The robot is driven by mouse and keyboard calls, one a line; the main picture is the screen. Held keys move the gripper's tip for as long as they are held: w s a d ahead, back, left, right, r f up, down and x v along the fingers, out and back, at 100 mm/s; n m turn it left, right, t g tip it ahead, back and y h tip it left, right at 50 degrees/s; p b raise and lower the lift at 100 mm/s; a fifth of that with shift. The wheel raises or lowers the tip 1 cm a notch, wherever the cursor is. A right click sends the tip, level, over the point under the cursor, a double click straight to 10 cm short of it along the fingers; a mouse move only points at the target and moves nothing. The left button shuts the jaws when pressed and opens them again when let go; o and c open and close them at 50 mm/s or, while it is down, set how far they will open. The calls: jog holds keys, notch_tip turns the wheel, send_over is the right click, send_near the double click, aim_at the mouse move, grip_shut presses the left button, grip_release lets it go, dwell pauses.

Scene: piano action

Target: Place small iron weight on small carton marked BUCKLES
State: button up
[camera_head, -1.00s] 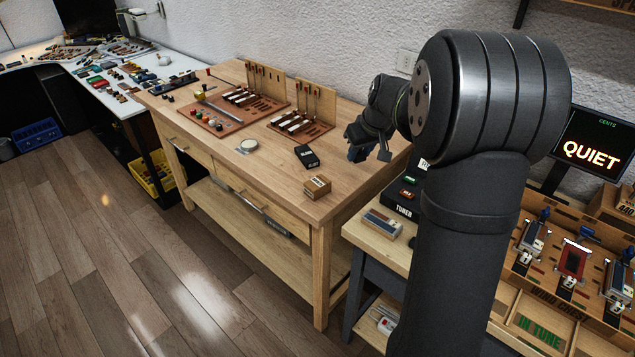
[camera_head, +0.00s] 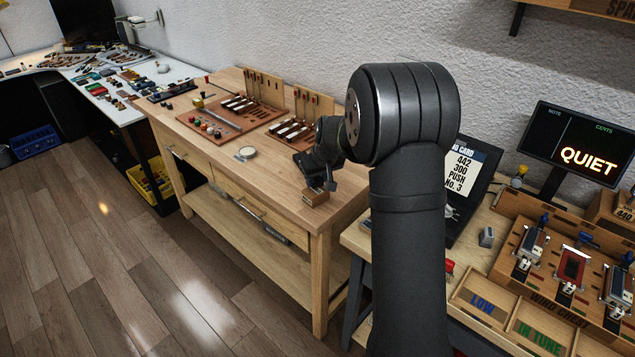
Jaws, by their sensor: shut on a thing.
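A small brown carton (camera_head: 316,198) sits near the front right corner of the wooden bench; its lettering is too small to read. My gripper (camera_head: 319,184) is right above and behind this carton, pointing down. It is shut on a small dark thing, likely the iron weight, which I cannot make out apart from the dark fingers. Whether that thing touches the carton's top I cannot tell. A black box (camera_head: 300,161) shows partly just left of and behind my gripper, which hides the rest of it.
The bench front edge is clear. A second table at right holds a sign card (camera_head: 468,168), a screen (camera_head: 580,145) and an open tray (camera_head: 508,318).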

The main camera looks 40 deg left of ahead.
jog(key=shift+f, duration=0.8)
jog(key=o, duration=1.1)
jog(key=shift+f, duration=0.15)
jog(key=shift+o, duration=0.2)
jog(key=shift+d+r, duration=0.1)
jog(key=shift+r, duration=0.3)
jog(key=v, duration=1.1)
jog(key=shift+s+d+r, duration=0.15)
jog(key=shift+d+r, duration=0.05)
jog(key=shift+f, duration=0.1)
